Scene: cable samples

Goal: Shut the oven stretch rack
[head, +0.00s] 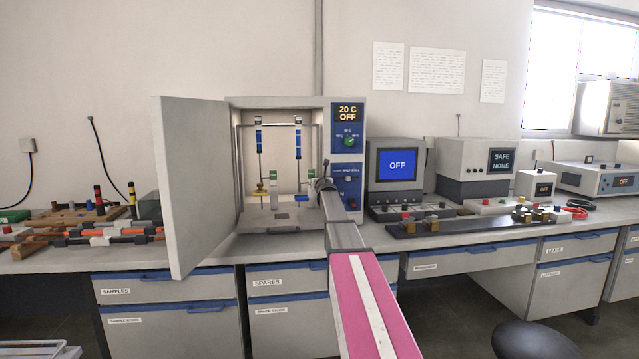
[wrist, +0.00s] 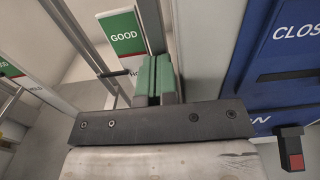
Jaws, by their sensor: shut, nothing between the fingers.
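The oven (head: 230,102) stands on the bench with its door (head: 190,180) swung wide open to the left. Inside is the stretch rack, a metal frame (head: 270,124) with two blue-clamped samples (head: 298,140) hanging over weights and small labelled cards. My gripper (head: 323,180) is at the right side of the oven opening, beside the blue control panel (head: 347,188). In the wrist view its green-padded fingers (wrist: 153,78) are shut together and empty, close to a green GOOD card (wrist: 122,36). I cannot tell whether they touch anything. My arm hides the oven's lower right front.
The oven display (head: 347,112) reads 20 C OFF. A blue-screen unit (head: 397,166) and a dark test rail (head: 460,224) stand to the right. Boards and tools (head: 95,225) lie left of the door. A black stool (head: 535,340) is at the lower right.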

